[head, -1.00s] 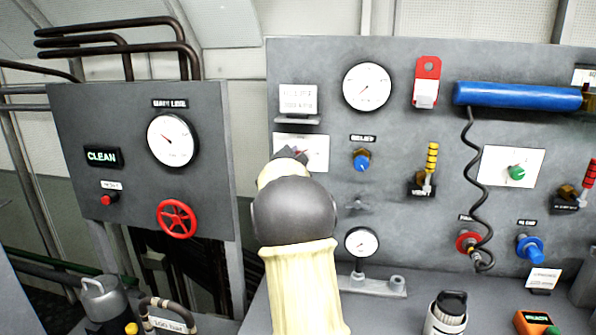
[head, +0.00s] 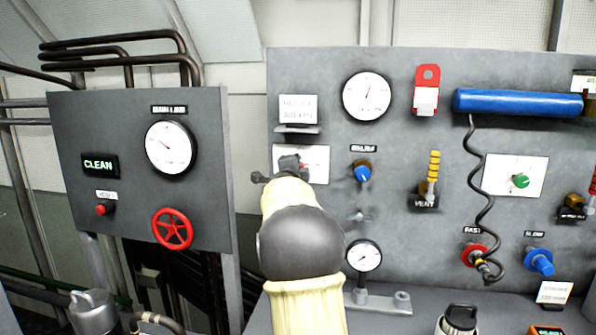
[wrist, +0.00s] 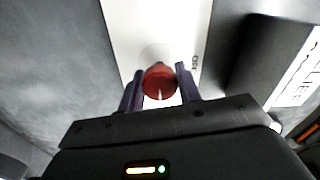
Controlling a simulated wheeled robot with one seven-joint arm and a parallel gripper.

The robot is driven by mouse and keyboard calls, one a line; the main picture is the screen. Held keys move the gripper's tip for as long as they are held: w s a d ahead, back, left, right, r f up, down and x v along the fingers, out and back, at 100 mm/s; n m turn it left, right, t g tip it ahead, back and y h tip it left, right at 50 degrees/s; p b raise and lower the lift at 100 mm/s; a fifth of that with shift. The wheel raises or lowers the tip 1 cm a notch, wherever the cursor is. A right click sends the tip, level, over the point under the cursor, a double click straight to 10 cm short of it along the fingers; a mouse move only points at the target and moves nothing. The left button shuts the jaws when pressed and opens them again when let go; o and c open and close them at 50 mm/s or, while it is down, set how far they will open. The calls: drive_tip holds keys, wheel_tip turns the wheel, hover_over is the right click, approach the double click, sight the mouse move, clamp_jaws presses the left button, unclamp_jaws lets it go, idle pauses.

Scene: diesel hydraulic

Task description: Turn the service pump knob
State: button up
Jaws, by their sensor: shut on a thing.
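The red knob (wrist: 158,82) sits on a white plate (wrist: 128,22) on the grey panel, and a white mark on the knob points down in the wrist view. A partly turned label, which seems to read OFF, is beside it on the plate. My gripper (wrist: 159,72) is shut on the knob, with one dark finger on each side. In the head view my gripper (head: 289,165) is in front of the white plate (head: 318,165). I cannot tell from the head view which way the knob points.
A relief knob (head: 362,172), blue and brown, is just right of the plate. A large gauge (head: 367,96) is above, and a small gauge (head: 364,256) below. A separate panel at left holds a red handwheel (head: 172,228). A blue cylinder (head: 518,102) with a coiled hose is at right.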

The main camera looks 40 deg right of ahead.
drive_tip(key=o, duration=1)
drive_tip(key=shift+s, duration=0.1)
drive_tip(key=b+v, duration=0.2)
drive_tip(key=v, duration=1.5)
drive_tip(key=shift+a, duration=0.2)
